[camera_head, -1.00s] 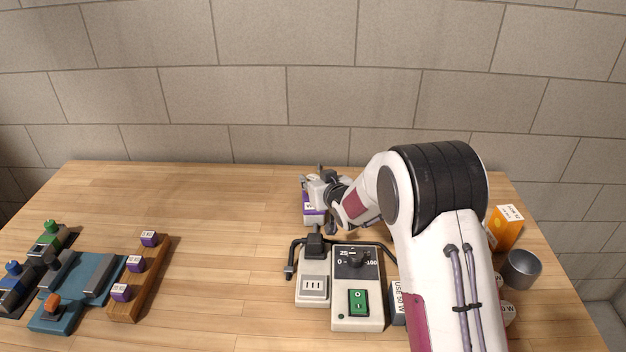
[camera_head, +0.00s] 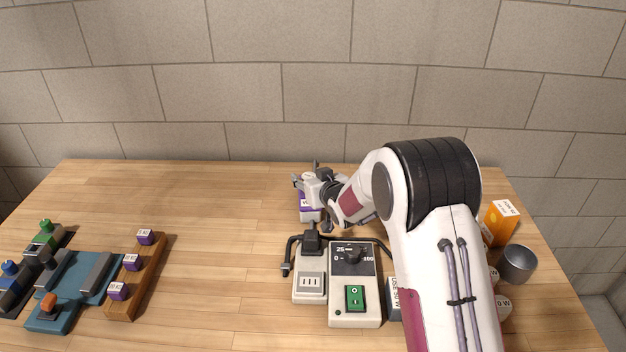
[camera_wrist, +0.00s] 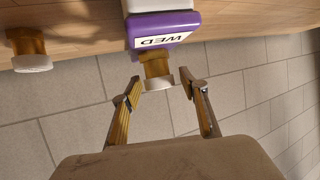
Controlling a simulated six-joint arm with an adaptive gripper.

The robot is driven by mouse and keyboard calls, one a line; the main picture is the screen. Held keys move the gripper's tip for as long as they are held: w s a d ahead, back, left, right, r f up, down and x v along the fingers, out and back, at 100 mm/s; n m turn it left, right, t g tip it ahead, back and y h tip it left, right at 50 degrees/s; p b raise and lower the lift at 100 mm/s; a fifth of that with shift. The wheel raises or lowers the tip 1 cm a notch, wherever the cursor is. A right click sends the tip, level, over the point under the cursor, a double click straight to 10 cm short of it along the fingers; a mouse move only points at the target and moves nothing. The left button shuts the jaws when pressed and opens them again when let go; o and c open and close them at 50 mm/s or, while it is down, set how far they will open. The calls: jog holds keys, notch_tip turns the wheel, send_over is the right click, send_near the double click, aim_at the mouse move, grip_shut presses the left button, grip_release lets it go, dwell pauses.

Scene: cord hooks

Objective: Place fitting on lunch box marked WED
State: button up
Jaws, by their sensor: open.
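The purple and white lunch box (camera_wrist: 165,28) bears a WED label, upside down in the wrist view. Part of the box also shows behind the arm in the head view (camera_head: 309,211). A brass fitting (camera_wrist: 156,69) with a white round end sticks out from the labelled side and appears to touch the box. My gripper (camera_wrist: 160,90) is open. Its fingertips are on either side of the fitting's white end, with visible gaps. In the head view my gripper (camera_head: 306,174) is over the box, and the contact area is hidden.
A similar brass piece with a white end (camera_wrist: 31,50) is to the left in the wrist view. A grey control unit (camera_head: 355,290) stands in front of the box. An orange carton (camera_head: 501,222) and metal cup (camera_head: 517,264) are at right. The table's middle left is clear.

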jog(key=shift+r, duration=0.2)
jog(key=shift+s+d+r, duration=0.25)
jog(key=shift+s, duration=0.35)
jog(key=v, duration=1)
jog(key=shift+s, duration=0.3)
jog(key=shift+d, duration=0.15)
jog(key=shift+r, duration=0.1)
